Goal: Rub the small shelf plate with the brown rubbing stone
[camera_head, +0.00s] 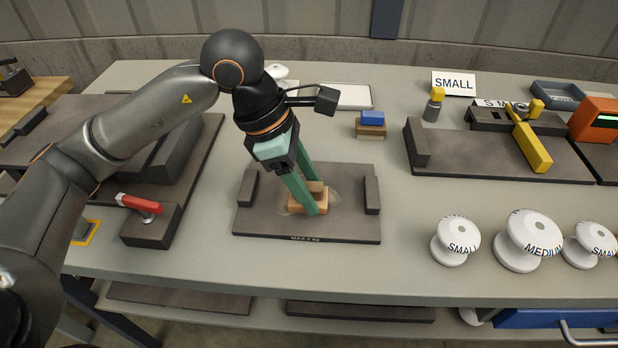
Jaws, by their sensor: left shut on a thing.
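My left gripper (305,205) has two green fingers pointing down. It is shut on the brown rubbing stone (319,209), a tan-brown block low over a dark plate (262,222) in the middle of the table. The stone appears to rest on the plate, and a paler smudge shows around it. The plate has an upright dark block at its left and right ends and lettering on its front edge, too small to read surely. I cannot tell whether this is the small shelf plate. The fingers hide part of the stone. My right gripper is not in view.
A blue block on a brown one (371,130) stands behind the plate. White insulators (455,242) marked SMALL and MEDIUM stand at the front right. A red-handled clamp (150,222) stands to the left. A yellow-handled fixture (532,148) and a SMALL sign (453,83) are at the back right.

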